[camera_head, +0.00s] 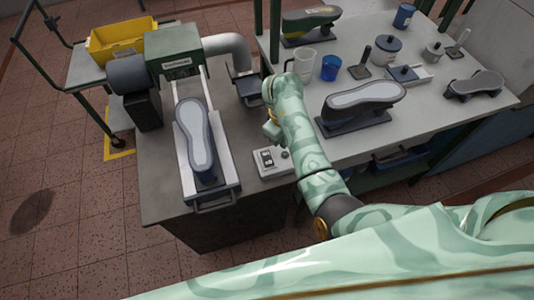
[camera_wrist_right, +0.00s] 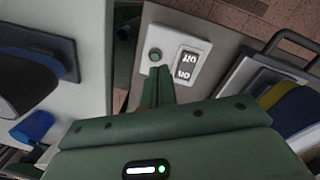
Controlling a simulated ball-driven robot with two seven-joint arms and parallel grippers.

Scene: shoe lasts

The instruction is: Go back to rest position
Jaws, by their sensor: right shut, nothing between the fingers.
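My right arm reaches up across the table in the head view. Its gripper (camera_head: 272,132) is above the table's near part, just behind a small light switch box (camera_head: 270,160). In the right wrist view the fingers (camera_wrist_right: 157,78) are together and empty, pointing at the switch box (camera_wrist_right: 210,50). The box has a black on/off switch (camera_wrist_right: 187,66) and a round green button (camera_wrist_right: 155,57). I cannot tell whether the fingertips touch the box. My left gripper is not in view.
A grey shoe last (camera_head: 195,135) lies on a sliding tray of a green machine (camera_head: 172,48) left of my gripper. Another last (camera_head: 362,97) stands to the right. A white mug (camera_head: 303,65) and a blue cup (camera_head: 331,67) stand behind. A yellow crate (camera_head: 118,38) is far left.

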